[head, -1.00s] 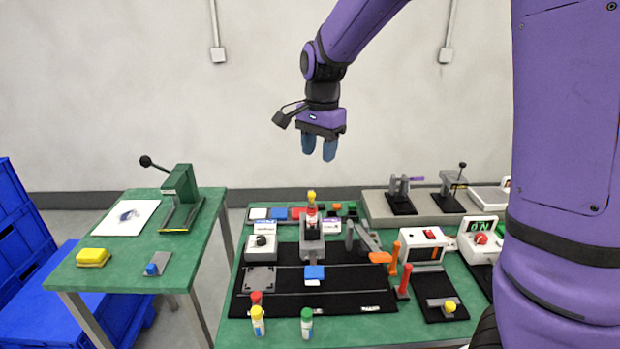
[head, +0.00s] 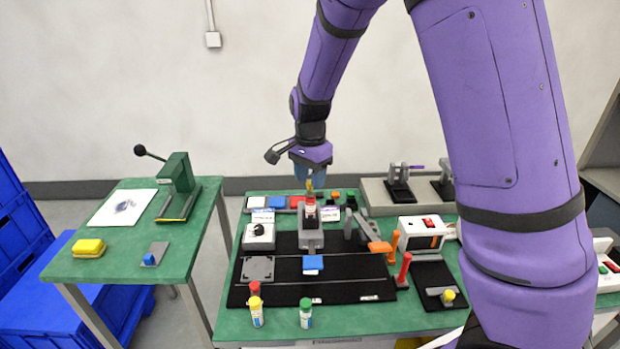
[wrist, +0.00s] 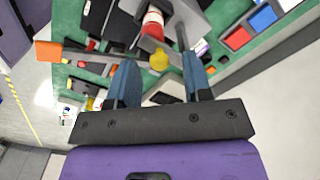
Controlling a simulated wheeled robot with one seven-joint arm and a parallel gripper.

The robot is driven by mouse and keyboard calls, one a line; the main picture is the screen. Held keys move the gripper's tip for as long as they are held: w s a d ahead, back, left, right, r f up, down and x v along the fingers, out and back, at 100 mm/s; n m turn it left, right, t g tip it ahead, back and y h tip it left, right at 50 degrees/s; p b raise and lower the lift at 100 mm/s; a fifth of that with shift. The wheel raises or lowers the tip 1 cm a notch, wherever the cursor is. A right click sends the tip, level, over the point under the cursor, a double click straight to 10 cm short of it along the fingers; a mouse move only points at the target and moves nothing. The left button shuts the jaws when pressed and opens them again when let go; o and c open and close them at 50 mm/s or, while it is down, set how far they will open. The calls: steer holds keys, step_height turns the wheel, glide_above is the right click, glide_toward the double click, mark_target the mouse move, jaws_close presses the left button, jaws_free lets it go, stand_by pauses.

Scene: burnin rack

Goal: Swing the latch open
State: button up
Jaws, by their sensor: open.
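My gripper (head: 310,178) points down over the back of the middle table, its two blue fingers apart. Below it stands a grey upright fixture (head: 311,238) holding a red-and-white piece (head: 310,209) with a yellow knob on top. In the wrist view the yellow knob (wrist: 159,62) appears between the fingertips (wrist: 161,70); I cannot tell if they touch it. A grey clamp with an orange handle (head: 379,247) stands right of the fixture. Which part is the latch is not clear.
A white box with a black knob (head: 259,236) stands left of the fixture, and a white box with a red switch (head: 423,232) to the right. Red posts (head: 403,269) and small bottles (head: 306,313) stand nearer. A green side table (head: 120,256) is at left.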

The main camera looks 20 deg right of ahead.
steer(key=shift+f, duration=0.3)
jaws_close()
steer(key=shift+w+d+n, duration=0.45)
steer(key=shift+d+n, duration=0.45)
steer(key=shift+n, duration=2.05)
steer(key=shift+w+d+n, duration=0.4)
steer(key=shift+d+n, duration=0.45)
steer(key=shift+n, duration=2.15)
steer(key=shift+w+d+n, duration=0.45)
steer(key=shift+d+n, duration=0.45)
steer(key=shift+n, duration=2.05)
